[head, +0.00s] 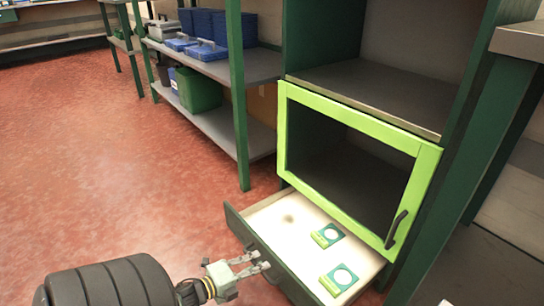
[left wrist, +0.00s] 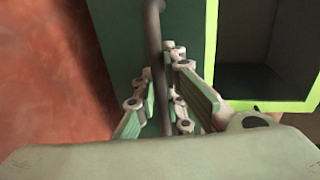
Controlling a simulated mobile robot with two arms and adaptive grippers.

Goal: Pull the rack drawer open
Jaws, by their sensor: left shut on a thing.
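The rack drawer (head: 236,222) is pulled out below the green-framed cabinet door, and its pale inside shows. Two green-and-white square items lie in it, one nearer the middle (head: 327,235) and one nearer the front right (head: 338,280). My left gripper (head: 262,262) is at the outer face of the drawer front. In the left wrist view its fingers (left wrist: 162,95) are closed around the dark bar handle (left wrist: 153,40), with the dark green drawer front behind it. In the head view the handle is hidden by the gripper. My right gripper is not in view.
The cabinet door (head: 428,172), with a bright green frame and dark handle, is shut above the drawer. A shelf unit (head: 240,66) with blue crates (head: 205,25) and a green bin (head: 198,90) stands at the back. The red floor (head: 100,170) at left is clear.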

